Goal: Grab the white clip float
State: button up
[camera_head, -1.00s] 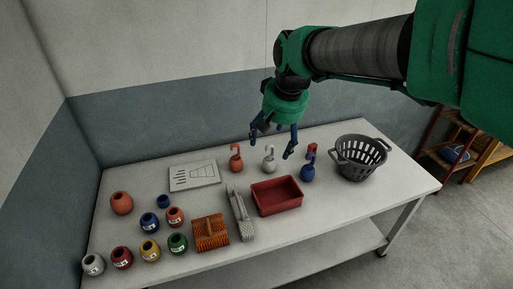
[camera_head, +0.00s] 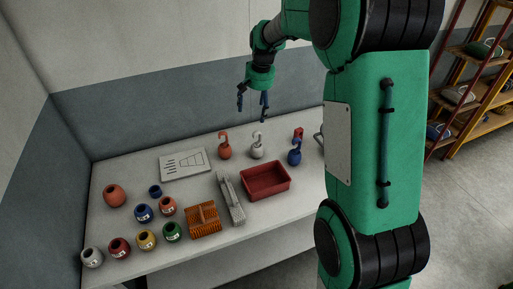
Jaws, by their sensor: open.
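The white clip float (camera_head: 257,151) stands upright near the back of the table, its hook pointing up. An orange clip float (camera_head: 224,151) stands to its left and a blue clip float (camera_head: 295,155) to its right. My gripper (camera_head: 252,119) is open and empty, pointing down, with its fingertips above the table and apart from the white float. In the picture the fingers are a little above the white float's hook.
A red tray (camera_head: 288,184), a grey netting bundle (camera_head: 230,200), an orange brush-like block (camera_head: 203,221) and several coloured round floats stand on the table (camera_head: 185,189). A white board (camera_head: 187,163) lies at the back left. My arm covers the table's right part.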

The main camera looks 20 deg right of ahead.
jog(key=w+d+f+p, duration=0.2)
jog(key=w+d+f, duration=0.2)
jog(key=w+f, duration=0.4)
jog(key=m+g+p, duration=0.1)
jog(key=m+p, duration=0.1)
send_over(258, 141)
jog(key=d, duration=0.2)
jog(key=shift+y, duration=0.3)
jog(key=f, duration=1.1)
jog(key=shift+s+a, duration=0.25)
jog(key=shift+s, duration=0.1)
jog(key=shift+f+g, duration=0.2)
jog(key=shift+g, duration=0.1)
jog(key=shift+w+a+f+b, duration=0.1)
jog(key=shift+a+f+b, duration=0.05)
jog(key=shift+f, duration=1.2)
jog(key=shift+w+a+f+b, duration=0.1)
jog(key=shift+a+f+b, duration=0.1)
jog(key=shift+f, duration=1.2)
jog(key=shift+w+a+f+b, duration=0.1)
jog(key=shift+f+b, duration=0.05)
jog(key=shift+f, duration=1.2)
jog(key=shift+f, duration=0.1)
jog(key=shift+a+f+b, duration=0.15)
jog(key=shift+a+f, duration=0.05)
jog(key=shift+f, duration=1.05)
jog(key=shift+a+f+b, duration=0.15)
jog(key=shift+f, duration=1.1)
